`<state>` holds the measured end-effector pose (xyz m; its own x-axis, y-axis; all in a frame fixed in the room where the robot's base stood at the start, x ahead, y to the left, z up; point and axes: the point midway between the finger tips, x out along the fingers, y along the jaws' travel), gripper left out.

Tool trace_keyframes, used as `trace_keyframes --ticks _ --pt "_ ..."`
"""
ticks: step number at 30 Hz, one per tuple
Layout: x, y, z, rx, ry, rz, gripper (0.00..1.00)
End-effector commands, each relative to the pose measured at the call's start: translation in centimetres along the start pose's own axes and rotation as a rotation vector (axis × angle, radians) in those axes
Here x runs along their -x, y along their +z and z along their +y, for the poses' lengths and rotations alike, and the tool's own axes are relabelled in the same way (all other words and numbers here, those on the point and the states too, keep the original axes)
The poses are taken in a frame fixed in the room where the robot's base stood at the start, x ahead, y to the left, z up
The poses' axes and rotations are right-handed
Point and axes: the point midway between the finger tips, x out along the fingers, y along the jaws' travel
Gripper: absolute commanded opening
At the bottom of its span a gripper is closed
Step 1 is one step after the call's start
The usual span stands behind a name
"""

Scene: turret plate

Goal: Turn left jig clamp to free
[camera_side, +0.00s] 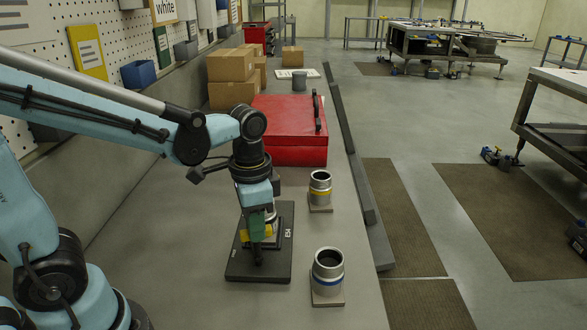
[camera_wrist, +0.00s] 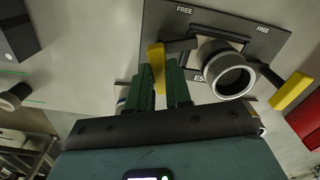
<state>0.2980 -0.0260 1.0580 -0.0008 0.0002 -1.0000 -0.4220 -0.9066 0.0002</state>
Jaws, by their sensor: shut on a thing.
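A dark jig plate (camera_side: 245,268) lies on the bench, and its top also shows in the wrist view (camera_wrist: 215,18) with two FREE labels. A metal cylinder (camera_wrist: 229,75) stands on it between two clamps with yellow handles. My gripper (camera_side: 258,240) is down at the plate. In the wrist view, its green fingers (camera_wrist: 162,75) are shut on the yellow handle (camera_wrist: 156,62) of the left-hand clamp there. That clamp's dark arm (camera_wrist: 180,46) reaches toward the cylinder. The other yellow handle (camera_wrist: 291,91) is free at the right. In the side view my gripper hides much of the clamps.
A yellow-banded metal cup (camera_side: 320,186) and a blue-banded one (camera_side: 328,270) stand on small bases right of the plate. A red toolbox (camera_side: 289,138) and cardboard boxes (camera_side: 231,66) are behind. A dark rail (camera_side: 346,130) runs along the bench's right edge.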

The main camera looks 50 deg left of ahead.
Motion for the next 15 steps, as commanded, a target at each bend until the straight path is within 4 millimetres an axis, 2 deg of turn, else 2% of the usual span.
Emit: trace_keyframes --ticks 15 --pt "0.05 -0.08 0.02 0.491 0.001 0.001 0.00"
